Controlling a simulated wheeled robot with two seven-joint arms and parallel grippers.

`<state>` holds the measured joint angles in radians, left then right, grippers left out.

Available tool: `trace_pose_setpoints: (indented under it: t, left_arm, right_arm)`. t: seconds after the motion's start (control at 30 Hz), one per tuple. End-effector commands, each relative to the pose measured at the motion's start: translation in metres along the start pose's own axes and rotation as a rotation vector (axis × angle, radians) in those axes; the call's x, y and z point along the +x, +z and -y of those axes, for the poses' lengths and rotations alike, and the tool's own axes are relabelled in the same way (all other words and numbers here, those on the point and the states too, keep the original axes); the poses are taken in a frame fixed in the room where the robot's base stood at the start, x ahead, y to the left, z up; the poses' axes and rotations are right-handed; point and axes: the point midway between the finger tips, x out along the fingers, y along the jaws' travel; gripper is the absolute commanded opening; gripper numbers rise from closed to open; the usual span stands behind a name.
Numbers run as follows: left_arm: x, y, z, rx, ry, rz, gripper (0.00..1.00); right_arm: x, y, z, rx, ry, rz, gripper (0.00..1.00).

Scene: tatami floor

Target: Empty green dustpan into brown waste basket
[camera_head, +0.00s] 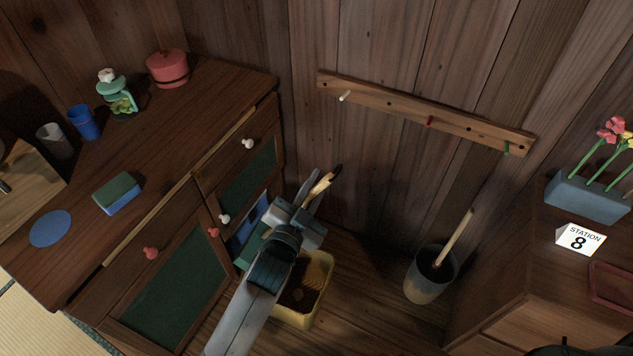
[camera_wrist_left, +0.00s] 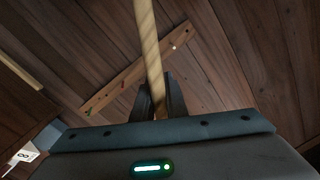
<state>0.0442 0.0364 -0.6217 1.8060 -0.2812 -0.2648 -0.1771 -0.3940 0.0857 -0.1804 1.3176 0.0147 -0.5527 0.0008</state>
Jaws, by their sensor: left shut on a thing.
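My left gripper (camera_head: 312,198) is shut on a pale wooden handle (camera_head: 321,184), whose dark-tipped end sticks out past the fingers. In the left wrist view the handle (camera_wrist_left: 150,45) rises between the dark fingers (camera_wrist_left: 158,98). A green flat piece (camera_head: 249,250), which looks like part of the dustpan, shows left of my wrist by the cabinet. My arm hides most of it, and I cannot tell whether it joins the handle. A yellow bin (camera_head: 318,297) with a dark brown inside stands on the floor below my gripper, partly covered by my arm. No clearly brown basket shows. My right gripper is not in view.
A dark wooden cabinet (camera_head: 190,125) with knobs stands left. A peg rail (camera_head: 400,106) runs along the back wall. A grey bucket (camera_head: 421,285) with a stick stands right of the bin. A wooden counter (camera_head: 530,235) stands at right. Floor between bin and bucket is clear.

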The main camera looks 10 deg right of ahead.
Motion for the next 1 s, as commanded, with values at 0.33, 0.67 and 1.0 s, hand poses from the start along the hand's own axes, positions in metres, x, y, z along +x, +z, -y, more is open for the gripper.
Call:
trace_pose_setpoints:
  t: [0.33, 0.67, 1.0]
  left_arm:
    - [0.000, -0.002, 0.001, 0.002, -0.001, -0.003, 0.00]
    - [0.000, -0.002, -0.004, 0.011, -0.001, -0.003, 0.00]
    - [0.000, -0.005, -0.019, 0.043, -0.001, -0.002, 0.00]
  right_arm:
    - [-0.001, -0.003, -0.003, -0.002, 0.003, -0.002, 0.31]
    - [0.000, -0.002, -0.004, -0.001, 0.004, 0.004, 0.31]
    - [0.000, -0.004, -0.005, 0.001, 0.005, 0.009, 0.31]
